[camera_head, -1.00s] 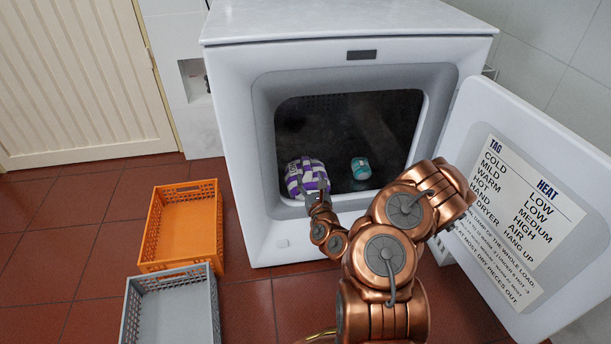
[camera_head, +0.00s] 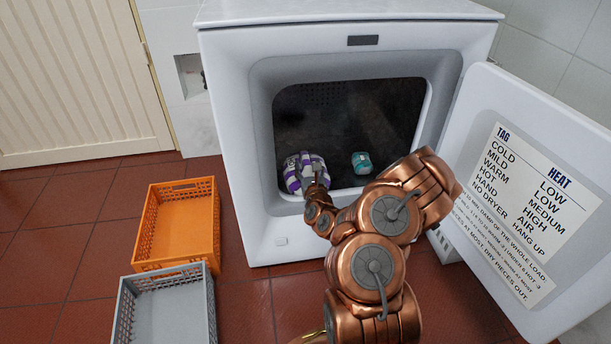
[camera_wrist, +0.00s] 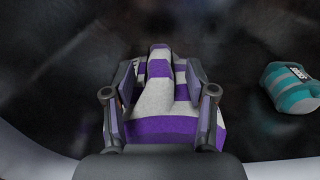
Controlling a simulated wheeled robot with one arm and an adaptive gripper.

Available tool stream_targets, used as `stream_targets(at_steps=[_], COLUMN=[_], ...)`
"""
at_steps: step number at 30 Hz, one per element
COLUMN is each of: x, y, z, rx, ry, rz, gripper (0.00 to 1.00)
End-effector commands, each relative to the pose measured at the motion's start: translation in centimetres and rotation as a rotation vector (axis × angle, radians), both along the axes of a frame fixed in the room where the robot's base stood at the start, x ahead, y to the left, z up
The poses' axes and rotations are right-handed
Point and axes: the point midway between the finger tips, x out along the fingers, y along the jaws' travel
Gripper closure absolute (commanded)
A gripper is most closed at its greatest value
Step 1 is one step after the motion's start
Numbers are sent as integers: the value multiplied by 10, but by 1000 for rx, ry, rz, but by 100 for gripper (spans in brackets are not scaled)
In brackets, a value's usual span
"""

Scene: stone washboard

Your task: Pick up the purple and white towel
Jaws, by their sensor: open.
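The purple and white striped towel (camera_head: 292,178) sits at the left front inside the dryer drum, just behind the lower rim of the opening. In the wrist view the towel (camera_wrist: 160,128) is bunched up in the middle. My gripper (camera_wrist: 160,82) is open, with one finger on each side of the towel's upper part. In the head view my gripper (camera_head: 311,170) reaches into the opening and covers part of the towel. Whether the fingers touch the cloth cannot be told.
A teal rolled towel (camera_head: 362,163) lies to the right in the drum; it also shows in the wrist view (camera_wrist: 290,88). The white dryer (camera_head: 350,20) has its door (camera_head: 480,170) open to the right. An orange crate (camera_head: 180,232) and a grey crate (camera_head: 165,305) stand on the floor at left.

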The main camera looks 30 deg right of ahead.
Motion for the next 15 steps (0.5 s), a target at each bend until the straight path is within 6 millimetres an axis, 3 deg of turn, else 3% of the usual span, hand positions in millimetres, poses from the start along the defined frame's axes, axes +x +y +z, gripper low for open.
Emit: stream_targets(at_steps=[6,15], x=[18,21], y=[-7,-8], z=[1,1], rx=[-5,-1], ry=[-4,-2], rz=[0,0], gripper=[44,44])
